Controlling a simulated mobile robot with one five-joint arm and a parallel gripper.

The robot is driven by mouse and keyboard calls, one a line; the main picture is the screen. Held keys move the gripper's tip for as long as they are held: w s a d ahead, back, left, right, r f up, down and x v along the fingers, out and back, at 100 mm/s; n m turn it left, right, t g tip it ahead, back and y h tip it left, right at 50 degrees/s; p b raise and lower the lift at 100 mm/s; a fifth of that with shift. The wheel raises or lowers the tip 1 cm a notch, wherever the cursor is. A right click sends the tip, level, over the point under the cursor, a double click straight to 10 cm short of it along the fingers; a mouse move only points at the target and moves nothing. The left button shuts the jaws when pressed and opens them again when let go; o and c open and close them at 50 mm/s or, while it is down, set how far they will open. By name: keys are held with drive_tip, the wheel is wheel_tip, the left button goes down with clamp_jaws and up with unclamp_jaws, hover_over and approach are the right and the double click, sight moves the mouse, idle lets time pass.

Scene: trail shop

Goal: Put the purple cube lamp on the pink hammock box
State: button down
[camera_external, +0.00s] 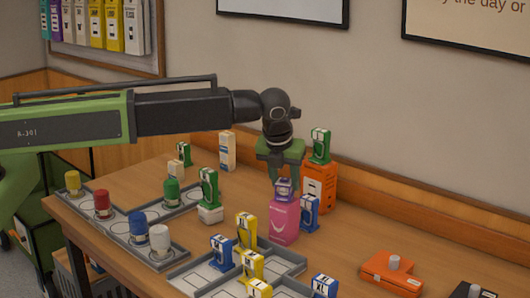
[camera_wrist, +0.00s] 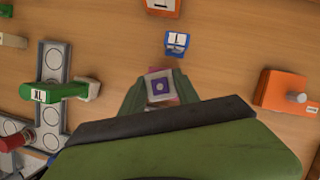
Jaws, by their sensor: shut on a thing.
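The purple cube lamp (camera_external: 285,189), a small cube with pale panels, is between the fingers of my gripper (camera_external: 279,178). In the wrist view the lamp (camera_wrist: 160,85) shows its white face with a purple square between the green fingers (camera_wrist: 160,92). My gripper is shut on it. The pink hammock box (camera_external: 284,222) stands upright on the table directly below the lamp. The lamp's underside appears at the box's top; I cannot tell for sure whether they touch. In the wrist view the gripper hides most of the box.
A green figure on a white block (camera_external: 209,196) stands left. Grey trays (camera_external: 180,280) lie in front. An orange case (camera_external: 391,273) lies at right.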

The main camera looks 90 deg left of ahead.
drive_tip(key=shift+f, duration=0.15)
drive_tip(key=c, duration=0.9)
unclamp_jaws()
drive_tip(key=p+v, duration=1.1)
drive_tip(key=v, duration=0.2)
drive_tip(key=s+d+f+n+g+h, duration=0.1)
drive_tip(key=s+d+n+h, duration=0.3)
drive_tip(key=s+d+n, duration=1.3)
drive_tip(key=f+n, duration=0.1)
drive_tip(key=n, duration=0.4)
drive_tip(key=shift+s+f+n+g, duration=0.2)
drive_tip(key=shift+s+n+g, duration=0.1)
drive_tip(key=shift+s+g, duration=0.1)
drive_tip(key=shift+d+f, duration=0.1)
